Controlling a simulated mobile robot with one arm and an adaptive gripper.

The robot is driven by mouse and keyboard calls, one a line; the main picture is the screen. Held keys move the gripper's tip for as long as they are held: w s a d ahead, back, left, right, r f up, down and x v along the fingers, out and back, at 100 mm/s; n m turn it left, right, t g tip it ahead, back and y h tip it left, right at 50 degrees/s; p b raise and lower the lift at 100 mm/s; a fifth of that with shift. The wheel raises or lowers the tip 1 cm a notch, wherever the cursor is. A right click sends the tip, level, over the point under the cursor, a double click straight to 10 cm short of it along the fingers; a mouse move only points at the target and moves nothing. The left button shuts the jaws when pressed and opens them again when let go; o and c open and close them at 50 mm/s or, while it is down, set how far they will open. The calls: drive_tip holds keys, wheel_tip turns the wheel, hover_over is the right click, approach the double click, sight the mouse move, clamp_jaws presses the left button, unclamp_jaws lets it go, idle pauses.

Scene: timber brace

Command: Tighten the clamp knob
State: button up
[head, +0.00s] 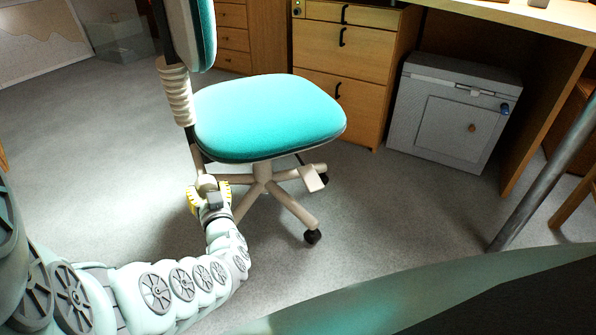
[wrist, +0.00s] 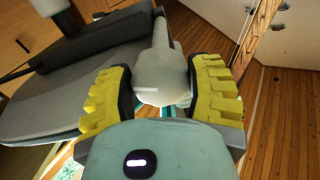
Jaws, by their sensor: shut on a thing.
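The clamp knob is a pale grey, rounded piece under the back of a teal office chair (head: 265,110), and it shows large in the wrist view (wrist: 162,70). My gripper (head: 207,190) is at the lower left of the chair, by the foot of its back support. In the wrist view the yellow-padded fingers (wrist: 162,92) stand on either side of the knob and are shut on it. The dark underside of the seat (wrist: 80,85) is at the left there. The knob's far side is hidden, and in the head view my gripper covers most of it.
The chair's base (head: 290,205) spreads on castors just right of my gripper. Wooden drawers (head: 345,60) stand behind the chair. A grey cabinet (head: 450,115) sits under the desk (head: 530,15) at the right. The carpet at the left (head: 90,130) is clear.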

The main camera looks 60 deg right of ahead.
drive_tip(key=o, duration=1.2)
drive_tip(key=shift+s+a, duration=0.1)
drive_tip(key=shift+s, duration=0.1)
drive_tip(key=v, duration=1.1)
drive_tip(key=shift+s+a, duration=0.2)
drive_tip(key=shift+s, duration=0.1)
